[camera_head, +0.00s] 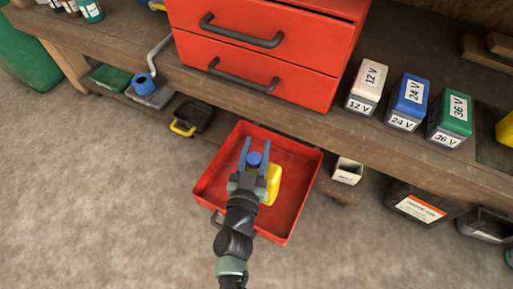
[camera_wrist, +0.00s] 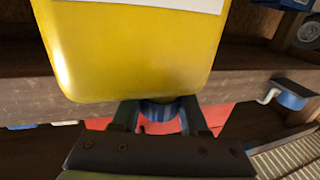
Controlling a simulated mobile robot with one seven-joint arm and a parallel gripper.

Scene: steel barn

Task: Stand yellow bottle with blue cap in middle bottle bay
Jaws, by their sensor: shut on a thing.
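The yellow bottle (camera_head: 273,184) with its blue cap (camera_head: 254,159) is at my gripper (camera_head: 257,152), over the red open tray in the head view. My gripper is shut on the bottle at its cap end. In the wrist view the yellow bottle body (camera_wrist: 135,50) fills the upper middle, with part of a white label at its top edge. The blue cap (camera_wrist: 160,110) sits between the two fingers there. My gripper hides part of the bottle in the head view. I cannot make out a middle bottle bay; several small bottles (camera_head: 90,10) stand at the bench's far left.
The red tray (camera_head: 310,165) lies below the bench edge. A red drawer cabinet (camera_head: 255,55) stands on the wooden bench (camera_head: 300,112). White, blue (camera_head: 408,102) and green batteries stand to its right. A low shelf holds bins (camera_head: 415,206). The floor in front is clear.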

